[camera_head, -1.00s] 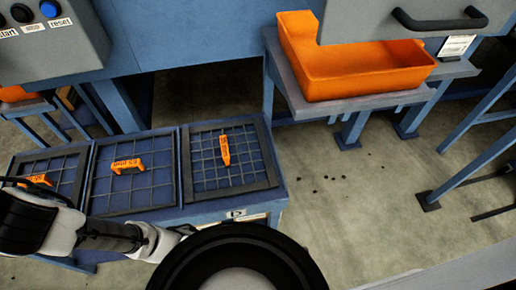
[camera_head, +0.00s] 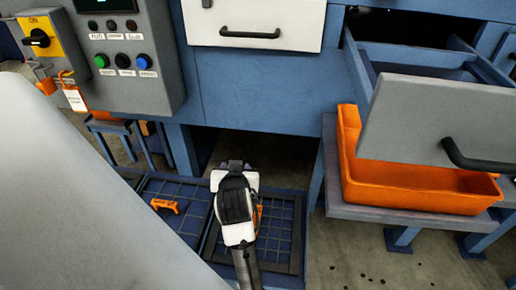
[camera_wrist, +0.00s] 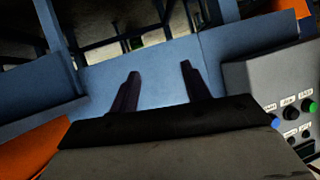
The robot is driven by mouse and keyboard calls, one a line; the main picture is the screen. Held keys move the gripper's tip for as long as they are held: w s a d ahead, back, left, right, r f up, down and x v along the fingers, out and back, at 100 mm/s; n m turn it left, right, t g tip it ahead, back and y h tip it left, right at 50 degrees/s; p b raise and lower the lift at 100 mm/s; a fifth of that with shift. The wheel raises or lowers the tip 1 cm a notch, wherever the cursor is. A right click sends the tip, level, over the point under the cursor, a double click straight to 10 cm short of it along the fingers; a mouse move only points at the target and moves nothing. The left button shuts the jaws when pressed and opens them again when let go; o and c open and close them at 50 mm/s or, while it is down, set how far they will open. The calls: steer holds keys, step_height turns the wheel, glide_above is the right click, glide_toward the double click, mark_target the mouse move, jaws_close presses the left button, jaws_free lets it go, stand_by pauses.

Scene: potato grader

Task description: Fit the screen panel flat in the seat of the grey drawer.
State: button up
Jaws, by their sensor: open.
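Screen panels with dark frames, wire mesh and orange handles lie on the low blue stand. One panel (camera_head: 190,232) shows its orange handle at left centre. Another panel (camera_head: 285,232) is partly hidden behind my arm, with a sliver of orange beside it. My gripper (camera_head: 236,165) is above the far edge of that panel. In the wrist view my gripper (camera_wrist: 160,72) is open, with nothing between its fingers. The grey drawer (camera_head: 440,115) stands pulled out at right, its dark handle in front. Its front hides most of its inside, and I cannot see the seat clearly.
An orange bin (camera_head: 400,185) sits on a side table under the grey drawer. A closed white drawer (camera_head: 255,25) is at top centre. A grey control box (camera_head: 130,60) stands at upper left. My own arm covers the lower left.

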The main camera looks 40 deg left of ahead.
mark_target(257, 216)
steer(key=s+d+f+m+g+h, duration=0.1)
steer(key=d+f+g+h, duration=0.1)
steer(key=d+f+h, duration=0.3)
steer(key=s+d+f+g, duration=0.1)
steer(key=s+d+f, duration=0.1)
steer(key=f, duration=0.5)
steer(key=shift+m+h, duration=0.3)
steer(key=p+x, duration=0.1)
steer(key=x, duration=0.6)
steer(key=shift+w+d, duration=0.1)
steer(key=shift+w, duration=0.1)
steer(key=shift+d+p+x, duration=0.2)
steer(key=shift+p+x, duration=0.25)
steer(key=shift+x, duration=1.15)
steer(key=shift+d+p+x, duration=0.15)
steer(key=shift+p+x, duration=0.25)
steer(key=shift+x, duration=1.2)
steer(key=shift+f, duration=0.15)
jaws_close()
